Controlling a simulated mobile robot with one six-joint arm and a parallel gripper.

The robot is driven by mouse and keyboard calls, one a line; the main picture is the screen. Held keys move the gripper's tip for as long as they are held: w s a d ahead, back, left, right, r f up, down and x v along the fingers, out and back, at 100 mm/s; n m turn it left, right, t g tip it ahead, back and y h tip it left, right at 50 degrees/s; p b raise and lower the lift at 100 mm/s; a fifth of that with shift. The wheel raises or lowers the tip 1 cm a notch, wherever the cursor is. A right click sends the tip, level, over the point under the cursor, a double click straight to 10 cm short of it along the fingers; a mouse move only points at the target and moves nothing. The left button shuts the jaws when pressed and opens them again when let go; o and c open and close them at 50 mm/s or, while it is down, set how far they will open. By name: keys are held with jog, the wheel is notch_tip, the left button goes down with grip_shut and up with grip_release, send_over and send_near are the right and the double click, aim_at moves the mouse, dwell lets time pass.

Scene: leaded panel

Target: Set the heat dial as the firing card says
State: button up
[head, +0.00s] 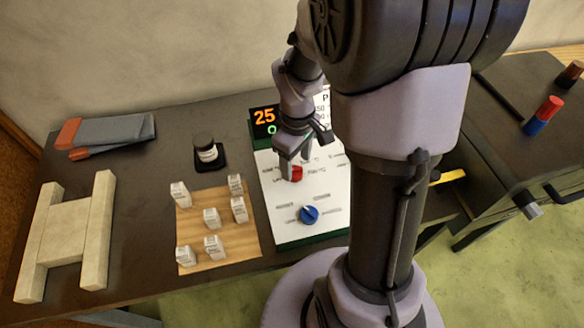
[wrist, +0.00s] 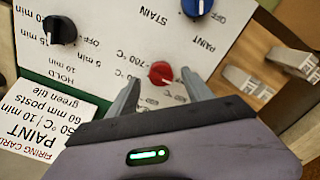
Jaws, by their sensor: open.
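The white control panel (head: 285,228) carries a red dial (head: 296,174), which shows in the wrist view (wrist: 161,72) beside temperature labels, one reading 700 °C. My gripper (head: 294,163) is open, its two fingertips either side of the red dial in the wrist view (wrist: 160,80); I cannot tell whether they touch it. The dial's pointer setting is unclear. In the head view, my arm partly hides the card.
A blue dial (head: 309,214) sits on the panel's near part; a black dial (wrist: 58,30) marked HOLD shows in the wrist view. A display (head: 264,118) reads orange 25.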

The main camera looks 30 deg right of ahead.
aim_at(295, 169)
notch_tip(295, 169, down, 3)
jog(key=shift+w+a+f+b, duration=0.1)
jog(key=shift+f+b, duration=0.1)
jog(key=shift+b, duration=0.2)
jog(key=shift+c, duration=0.2)
grip_shut()
jog(key=shift+m, duration=0.3)
jog(key=m, duration=0.4)
jog(key=shift+m+b, duration=0.3)
jog(key=shift+m, duration=1.7)
jog(key=shift+r+m, duration=0.1)
jog(key=shift+m, duration=0.2)
